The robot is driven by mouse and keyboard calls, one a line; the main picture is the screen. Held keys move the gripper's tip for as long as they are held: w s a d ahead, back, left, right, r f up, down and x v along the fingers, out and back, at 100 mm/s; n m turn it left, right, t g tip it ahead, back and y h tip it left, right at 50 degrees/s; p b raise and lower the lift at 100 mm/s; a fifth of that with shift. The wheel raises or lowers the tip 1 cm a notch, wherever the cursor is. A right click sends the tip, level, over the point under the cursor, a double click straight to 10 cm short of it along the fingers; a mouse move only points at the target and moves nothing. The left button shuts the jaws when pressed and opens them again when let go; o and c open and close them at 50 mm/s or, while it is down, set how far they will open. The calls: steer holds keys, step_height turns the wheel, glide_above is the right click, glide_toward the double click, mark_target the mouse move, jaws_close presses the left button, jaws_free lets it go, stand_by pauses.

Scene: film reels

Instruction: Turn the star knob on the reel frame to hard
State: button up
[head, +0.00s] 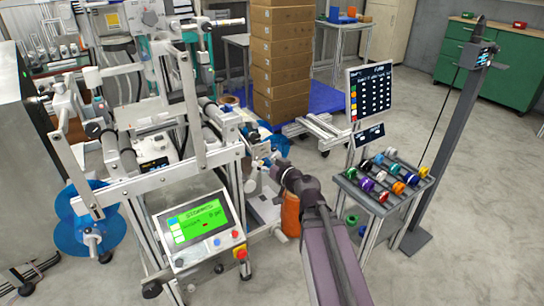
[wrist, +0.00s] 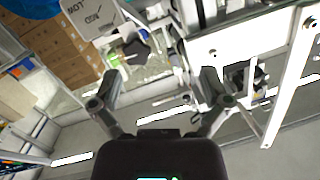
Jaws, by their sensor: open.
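The reel frame (head: 190,165) is the pale metal machine at the left of the head view, with a green-screened panel (head: 200,222) low on its front. In the wrist view, a dark lobed shape that looks like the star knob (wrist: 134,48) shows at the upper left. Beside it is a pale plate (wrist: 88,20) with upside-down lettering, partly readable as LOW and MED. My gripper (wrist: 162,80) is open and empty, its fingers spread below and right of the knob, apart from it. In the head view, my gripper (head: 279,168) is beside the frame's right side; I cannot make out the knob there.
A rack of coloured spools (head: 385,180) stands right of my arm, with a dark board (head: 370,92) behind it and a grey post (head: 445,140) beside it. Stacked cardboard boxes (head: 282,60) stand behind. Open floor lies at the lower right.

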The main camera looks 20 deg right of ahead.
steer(key=s+a+f+n+g, duration=0.2)
steer(key=s+a+f+g, duration=0.5)
steer(key=f, duration=0.3)
steer(key=s+d+f+m+g+h, duration=0.3)
steer(key=s+d+f+g+h, duration=0.3)
steer(key=s, duration=0.4)
steer(key=shift+d+f+m+g+h, duration=0.35)
steer(key=shift+g+h, duration=0.35)
steer(key=shift+g, duration=0.3)
steer(key=shift+w, duration=0.1)
